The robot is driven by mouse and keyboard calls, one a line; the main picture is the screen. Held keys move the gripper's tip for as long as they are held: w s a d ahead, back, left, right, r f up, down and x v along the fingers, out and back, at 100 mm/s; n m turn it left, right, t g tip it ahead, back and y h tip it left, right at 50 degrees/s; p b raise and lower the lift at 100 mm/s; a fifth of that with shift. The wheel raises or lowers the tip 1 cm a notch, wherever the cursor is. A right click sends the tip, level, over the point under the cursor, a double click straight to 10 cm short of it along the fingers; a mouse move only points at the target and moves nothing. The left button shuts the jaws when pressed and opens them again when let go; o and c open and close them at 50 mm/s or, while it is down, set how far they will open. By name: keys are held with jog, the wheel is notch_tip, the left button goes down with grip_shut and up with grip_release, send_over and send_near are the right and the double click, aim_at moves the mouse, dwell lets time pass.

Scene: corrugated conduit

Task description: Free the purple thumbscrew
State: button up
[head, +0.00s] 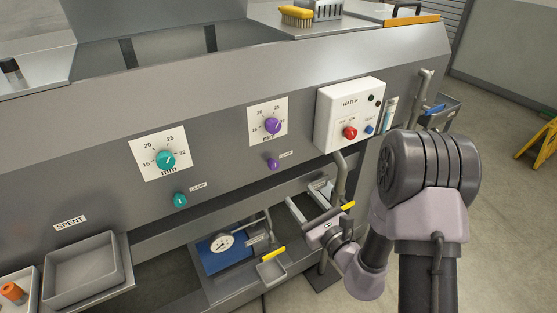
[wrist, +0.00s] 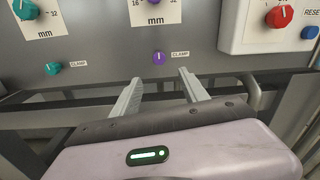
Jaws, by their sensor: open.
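The purple thumbscrew (head: 273,163) is a small knob labelled CLAMP on the grey front panel, below the larger purple dial (head: 272,126). In the wrist view the thumbscrew (wrist: 159,57) shows just beyond the fingertips, in line with the gap between them. My gripper (wrist: 159,76) is open and empty, with its two pale fingers pointing at the panel. The fingers are apart from the thumbscrew. In the head view my gripper (head: 306,199) is below and to the right of the thumbscrew.
A teal dial (head: 166,160) and teal clamp knob (head: 180,200) are to the left. A white WATER box (head: 350,114) with a red knob and blue button is to the right.

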aim_at(275, 167)
jog(key=b+x, duration=0.2)
jog(key=x, duration=1.2)
jog(key=shift+w+a, duration=0.25)
jog(key=shift+w, duration=0.05)
grip_shut()
